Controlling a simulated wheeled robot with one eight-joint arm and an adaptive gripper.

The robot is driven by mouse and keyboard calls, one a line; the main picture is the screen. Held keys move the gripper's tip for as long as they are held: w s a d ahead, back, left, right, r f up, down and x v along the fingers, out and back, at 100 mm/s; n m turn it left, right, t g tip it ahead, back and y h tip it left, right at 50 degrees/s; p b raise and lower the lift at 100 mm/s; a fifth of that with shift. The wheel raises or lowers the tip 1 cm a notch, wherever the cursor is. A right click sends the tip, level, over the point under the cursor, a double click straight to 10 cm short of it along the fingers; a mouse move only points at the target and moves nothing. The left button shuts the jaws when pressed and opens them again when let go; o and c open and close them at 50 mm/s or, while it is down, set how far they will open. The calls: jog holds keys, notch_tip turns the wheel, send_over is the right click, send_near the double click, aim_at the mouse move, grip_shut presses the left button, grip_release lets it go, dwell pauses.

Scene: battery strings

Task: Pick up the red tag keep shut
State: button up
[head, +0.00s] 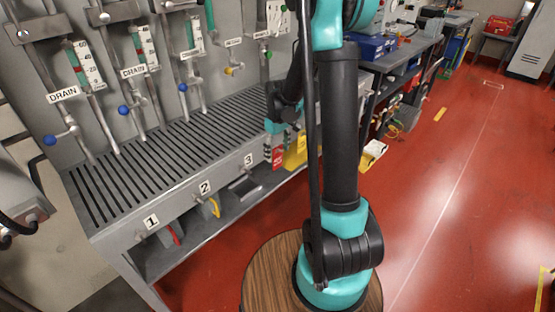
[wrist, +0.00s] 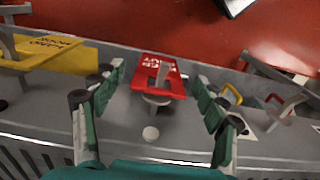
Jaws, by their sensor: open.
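The red tag (wrist: 144,67) shows in the wrist view, with pale lettering partly hidden by a metal peg or hook in front of it. It hangs at the front edge of the grey grated bench. In the head view the red tag (head: 278,157) is just below my gripper (head: 281,135). My gripper (wrist: 160,82) is open in the wrist view, one finger to each side of the tag. The fingers appear apart from the tag, and nothing is held. Exact depth between fingertips and tag is hard to tell.
A yellow tag (wrist: 62,62) hangs left of the red one in the wrist view. Yellow and red handles (wrist: 229,96) are to the right. Pipes and gauges with DRAIN labels (head: 63,95) stand behind the bench (head: 200,163). Red floor (head: 450,190) is open at right.

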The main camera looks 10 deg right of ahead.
aim_at(278, 157)
jog(key=shift+d+f, duration=0.1)
jog(key=shift+f, duration=1.8)
jog(key=c, duration=1)
jog(key=shift+r, duration=0.15)
jog(key=shift+c, duration=0.2)
